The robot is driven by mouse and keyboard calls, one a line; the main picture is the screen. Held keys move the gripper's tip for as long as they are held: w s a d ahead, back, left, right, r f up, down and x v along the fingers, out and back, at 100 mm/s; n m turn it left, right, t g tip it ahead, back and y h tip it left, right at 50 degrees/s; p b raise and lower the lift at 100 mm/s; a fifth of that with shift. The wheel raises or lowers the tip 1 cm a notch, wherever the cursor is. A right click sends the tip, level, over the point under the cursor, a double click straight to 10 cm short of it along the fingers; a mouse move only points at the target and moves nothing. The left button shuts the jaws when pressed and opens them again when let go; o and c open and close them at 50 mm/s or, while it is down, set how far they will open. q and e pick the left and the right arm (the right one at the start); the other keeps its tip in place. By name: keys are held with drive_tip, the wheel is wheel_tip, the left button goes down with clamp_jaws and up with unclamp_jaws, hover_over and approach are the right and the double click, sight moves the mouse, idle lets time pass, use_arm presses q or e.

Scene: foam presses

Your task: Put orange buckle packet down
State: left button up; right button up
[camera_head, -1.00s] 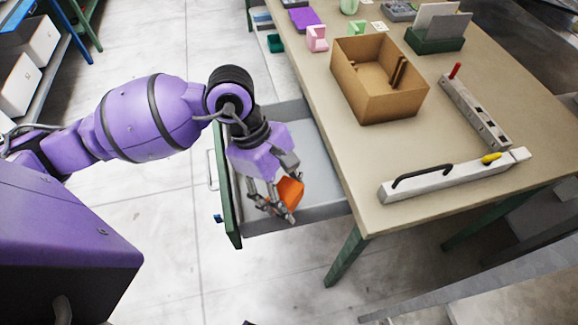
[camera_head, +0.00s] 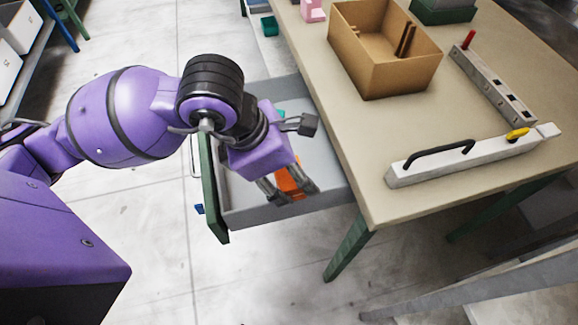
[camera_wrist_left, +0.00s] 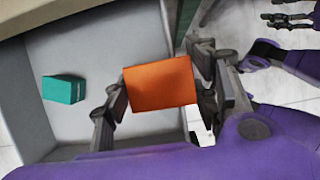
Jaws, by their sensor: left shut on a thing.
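The orange buckle packet (camera_head: 290,180) is between the fingers of my left gripper (camera_head: 289,188), inside the outline of the open grey drawer (camera_head: 317,148). In the left wrist view the packet (camera_wrist_left: 160,83) shows as an orange block with a jaw (camera_wrist_left: 160,95) on each side. The drawer floor (camera_wrist_left: 95,45) lies behind it. I cannot tell whether the packet touches the drawer floor. A dark gripper, seemingly my right one (camera_wrist_left: 285,21), shows small at the top right of the left wrist view; its jaw opening is unclear.
A teal box (camera_wrist_left: 63,89) lies in the drawer, apart from the packet. The drawer has a green front (camera_head: 213,190). The table (camera_head: 350,150) beside it carries a cardboard box (camera_head: 385,70), a white bar with a black handle (camera_head: 440,165) and a grey bar (camera_head: 495,85).

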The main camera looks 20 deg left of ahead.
use_arm(q)
drive_tip(key=w+a+f, duration=0.1)
drive_tip(key=w+f, duration=0.1)
drive_tip(key=w+a+f, duration=0.1)
drive_tip(key=w+f, duration=0.1)
drive_tip(key=w+a+f, duration=0.1)
drive_tip(key=w+f, duration=0.1)
drive_tip(key=w, duration=0.1)
drive_tip(key=shift+w+a+f, duration=0.25)
drive_tip(key=shift+w+f, duration=0.35)
drive_tip(key=shift+f, duration=0.2)
wheel_tip(320, 180, down, 3)
drive_tip(key=shift+r, duration=0.1)
use_arm(e)
drive_tip(key=shift+w+r, duration=0.25)
drive_tip(key=shift+r, duration=0.05)
drive_tip(key=shift+w, duration=0.1)
use_arm(q)
drive_tip(key=o, duration=0.8)
drive_tip(key=shift+f, duration=0.2)
drive_tip(key=o, duration=0.4)
drive_tip(key=shift+o, duration=0.2)
use_arm(e)
drive_tip(key=shift+w+a, duration=0.15)
drive_tip(key=shift+w, duration=0.15)
